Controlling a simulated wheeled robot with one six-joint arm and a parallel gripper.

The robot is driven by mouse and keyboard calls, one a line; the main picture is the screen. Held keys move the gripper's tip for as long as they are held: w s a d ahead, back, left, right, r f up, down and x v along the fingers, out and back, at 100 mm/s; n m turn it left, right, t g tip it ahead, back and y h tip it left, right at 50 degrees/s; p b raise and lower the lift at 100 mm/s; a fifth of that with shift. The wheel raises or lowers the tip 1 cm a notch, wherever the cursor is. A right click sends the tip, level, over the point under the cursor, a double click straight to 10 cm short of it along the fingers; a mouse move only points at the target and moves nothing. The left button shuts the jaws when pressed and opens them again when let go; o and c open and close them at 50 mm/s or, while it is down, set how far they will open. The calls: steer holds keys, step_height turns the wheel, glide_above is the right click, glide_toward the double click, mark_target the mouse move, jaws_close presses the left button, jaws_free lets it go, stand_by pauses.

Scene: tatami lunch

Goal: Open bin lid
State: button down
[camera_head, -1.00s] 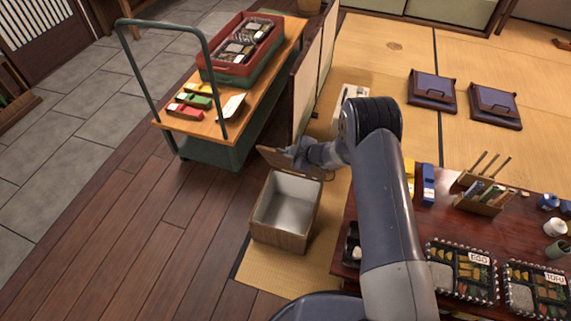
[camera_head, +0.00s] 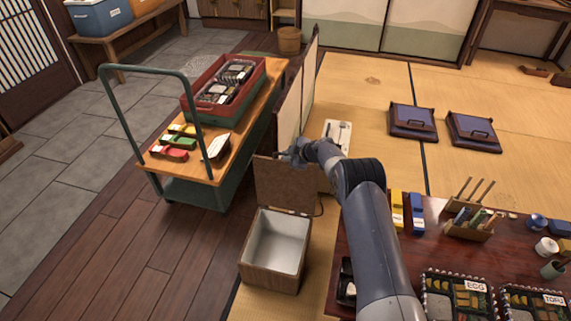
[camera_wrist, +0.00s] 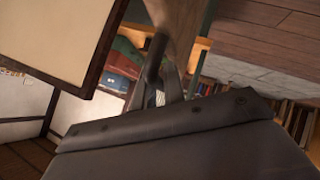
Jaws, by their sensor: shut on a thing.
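The bin (camera_head: 268,280) is a wooden box with a white, empty-looking inside, standing on the floor left of the low table. Its brown lid (camera_head: 283,190) is raised at the back of the bin, standing close to upright, with the mouth uncovered. My gripper (camera_head: 294,155) is at the lid's top edge, shut on the lid. In the wrist view, my gripper (camera_wrist: 168,88) reaches a dark handle-like part (camera_wrist: 155,58) against the brown lid (camera_wrist: 179,25). The exact contact of the fingers is small and partly hidden.
A green trolley (camera_head: 190,190) with a red crate (camera_head: 250,88) stands left of the bin. A pale screen panel (camera_head: 290,112) stands just behind the lid. The low table (camera_head: 400,262) with lunch boxes is to the right. Wooden floor left of the bin is clear.

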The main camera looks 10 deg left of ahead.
steer(key=shift+w+b, duration=0.35)
steer(key=shift+w, duration=0.4)
steer(key=c, duration=1.5)
jaws_free()
steer(key=shift+f, duration=0.15)
steer(key=shift+s, duration=0.1)
steer(key=p+v, duration=0.2)
steer(key=v, duration=0.9)
steer(key=shift+r, duration=0.3)
steer(key=shift+a, duration=0.15)
steer(key=shift+c, duration=0.3)
